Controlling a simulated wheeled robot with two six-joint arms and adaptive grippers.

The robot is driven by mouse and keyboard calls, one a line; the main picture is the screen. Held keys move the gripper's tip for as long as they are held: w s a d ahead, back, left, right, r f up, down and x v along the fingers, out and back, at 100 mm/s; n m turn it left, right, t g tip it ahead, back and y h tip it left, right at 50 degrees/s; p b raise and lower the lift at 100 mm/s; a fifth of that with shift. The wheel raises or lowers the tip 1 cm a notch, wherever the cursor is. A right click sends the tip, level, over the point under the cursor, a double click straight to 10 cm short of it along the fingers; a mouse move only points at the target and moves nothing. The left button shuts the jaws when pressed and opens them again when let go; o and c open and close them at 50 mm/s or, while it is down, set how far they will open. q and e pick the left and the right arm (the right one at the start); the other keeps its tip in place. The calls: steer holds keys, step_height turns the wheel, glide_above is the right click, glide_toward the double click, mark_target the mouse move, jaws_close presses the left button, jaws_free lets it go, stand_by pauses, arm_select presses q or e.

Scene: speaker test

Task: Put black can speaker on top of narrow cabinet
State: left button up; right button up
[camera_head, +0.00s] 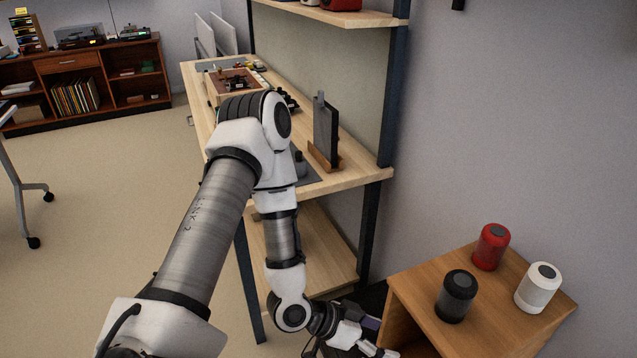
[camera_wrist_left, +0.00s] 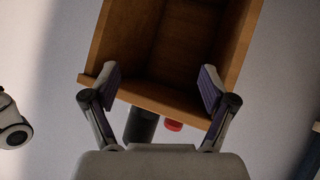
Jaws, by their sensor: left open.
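A black can speaker (camera_head: 456,296) stands upright on top of a small wooden cabinet (camera_head: 420,320) at the lower right of the head view. I take this cabinet to be the narrow one. The speaker also shows partly in the left wrist view (camera_wrist_left: 141,126), beyond the cabinet's top edge. My left gripper (camera_head: 376,338) is open and empty, low in front of the cabinet's open side. In the left wrist view its two fingers (camera_wrist_left: 160,84) are spread before the cabinet's hollow front (camera_wrist_left: 150,97). My right gripper is not in view.
A red can speaker (camera_head: 491,247) and a white can speaker (camera_head: 538,288) stand on the same cabinet top, close to the black one. A long wooden workbench (camera_head: 350,178) with a dark post (camera_head: 370,230) stands left of the cabinet. A wall is behind.

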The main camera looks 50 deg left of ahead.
arm_select(q)
steer(key=s+a+f+n+g+y, duration=0.2)
steer(key=s+f+n+g+y, duration=0.3)
steer(key=s+f, duration=0.9)
steer(key=s+g+y, duration=0.2)
steer(key=g, duration=0.1)
steer(key=shift+a+f+y, duration=0.2)
steer(key=shift+a+y, duration=0.2)
